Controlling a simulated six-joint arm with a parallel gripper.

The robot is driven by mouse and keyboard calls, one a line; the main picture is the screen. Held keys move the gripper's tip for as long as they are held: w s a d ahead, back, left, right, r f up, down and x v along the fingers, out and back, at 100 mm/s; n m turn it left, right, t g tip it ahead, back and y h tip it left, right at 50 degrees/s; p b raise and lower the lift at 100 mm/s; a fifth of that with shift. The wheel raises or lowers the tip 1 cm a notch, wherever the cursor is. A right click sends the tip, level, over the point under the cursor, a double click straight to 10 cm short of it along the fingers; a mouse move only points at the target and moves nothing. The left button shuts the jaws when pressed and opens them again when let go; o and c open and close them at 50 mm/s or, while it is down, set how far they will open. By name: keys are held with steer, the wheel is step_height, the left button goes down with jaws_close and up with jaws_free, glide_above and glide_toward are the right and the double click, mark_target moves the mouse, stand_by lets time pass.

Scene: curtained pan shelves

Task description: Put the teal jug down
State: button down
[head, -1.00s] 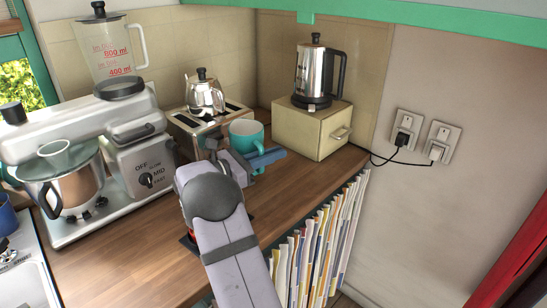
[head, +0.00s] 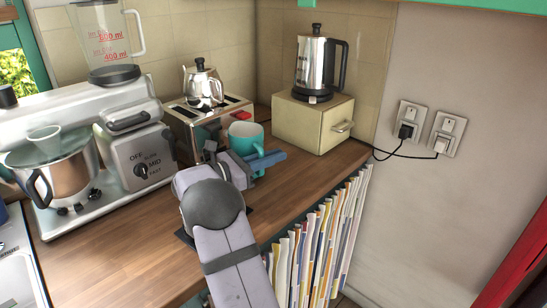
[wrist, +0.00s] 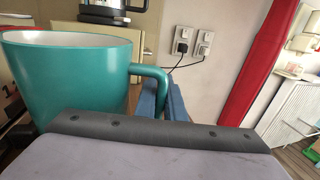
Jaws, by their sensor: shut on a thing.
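The teal jug (head: 243,136) is a rounded, mug-like vessel with a pale inside and one side handle. It is upright in front of the toaster, and it fills the left of the wrist view (wrist: 70,75). My gripper (head: 264,161) has blue fingers and is shut on the jug at its handle side. In the wrist view the handle runs down to the blue fingers (wrist: 165,101), and the exact grip is partly hidden. The jug's base is hidden behind my gripper, so I cannot tell whether it touches the wooden counter (head: 290,183).
A toaster (head: 187,121) with a small metal teapot (head: 203,86) on top stands just behind. A cream box (head: 307,124) carries a kettle (head: 315,68) at the right. A mixer (head: 145,165) stands left. Upright files (head: 318,240) sit below the counter edge. Counter right of my gripper is clear.

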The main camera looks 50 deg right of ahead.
steer(key=shift+f+b, duration=0.8)
steer(key=shift+b, duration=0.85)
steer(key=c, duration=1.8)
jaws_free()
steer(key=shift+o, duration=0.2)
steer(key=shift+f, duration=0.2)
steer(key=c, duration=0.4)
step_height(320, 180, up, 2)
steer(key=shift+r, duration=0.1)
steer(key=shift+f+b, duration=0.8)
steer(key=shift+b, duration=0.5)
